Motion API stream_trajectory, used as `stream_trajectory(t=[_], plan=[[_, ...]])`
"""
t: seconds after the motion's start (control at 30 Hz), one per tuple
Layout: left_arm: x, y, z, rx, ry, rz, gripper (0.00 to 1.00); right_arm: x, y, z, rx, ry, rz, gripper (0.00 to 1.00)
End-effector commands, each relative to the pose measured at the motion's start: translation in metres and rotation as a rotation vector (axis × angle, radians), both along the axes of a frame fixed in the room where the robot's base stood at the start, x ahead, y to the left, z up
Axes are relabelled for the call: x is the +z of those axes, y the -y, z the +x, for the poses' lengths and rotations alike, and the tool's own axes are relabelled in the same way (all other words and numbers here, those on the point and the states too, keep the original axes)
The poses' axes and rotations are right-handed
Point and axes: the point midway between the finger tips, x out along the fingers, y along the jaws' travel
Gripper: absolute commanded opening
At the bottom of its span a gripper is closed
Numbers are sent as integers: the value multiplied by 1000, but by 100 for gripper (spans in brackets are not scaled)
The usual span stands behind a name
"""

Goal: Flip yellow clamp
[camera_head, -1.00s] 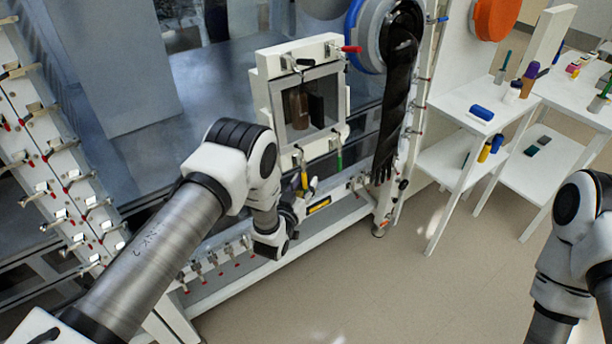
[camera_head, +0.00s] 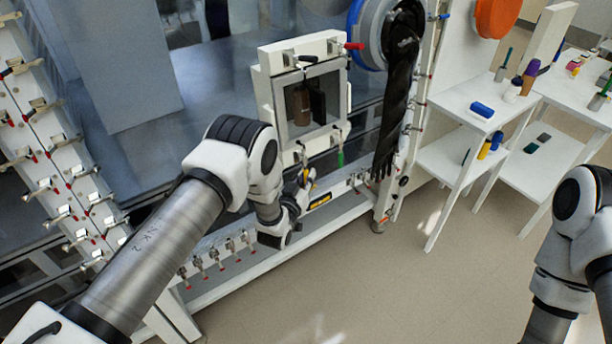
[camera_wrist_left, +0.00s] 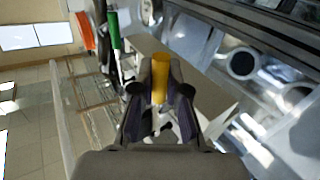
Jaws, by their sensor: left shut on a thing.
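The yellow clamp handle (camera_wrist_left: 160,75) stands between my left gripper's fingers (camera_wrist_left: 160,92) in the left wrist view. The fingers are shut on it. In the head view my left gripper (camera_head: 306,180) is at the lower left corner of the white-framed window door (camera_head: 271,115) and mostly hides the yellow handle. A clamp with a green handle (camera_head: 340,158) hangs to its right, and also shows in the wrist view (camera_wrist_left: 114,30). My right gripper is out of view; only part of its arm shows at the right edge.
Clamps with a black handle (camera_head: 307,58) and a red handle (camera_head: 353,46) sit along the door's top. A black glove (camera_head: 396,105) hangs to the right of the door. White shelves (camera_head: 455,105) stand further right. Open floor lies in front.

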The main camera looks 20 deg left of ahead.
Motion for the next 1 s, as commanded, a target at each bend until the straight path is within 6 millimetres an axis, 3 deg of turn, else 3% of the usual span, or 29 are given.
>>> stream_trajectory(t=[0.37,1.0], plan=[[7,8,-6,1,-141,-184,0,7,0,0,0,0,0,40],[25,23,-18,2,-512,-661,0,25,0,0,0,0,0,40]])
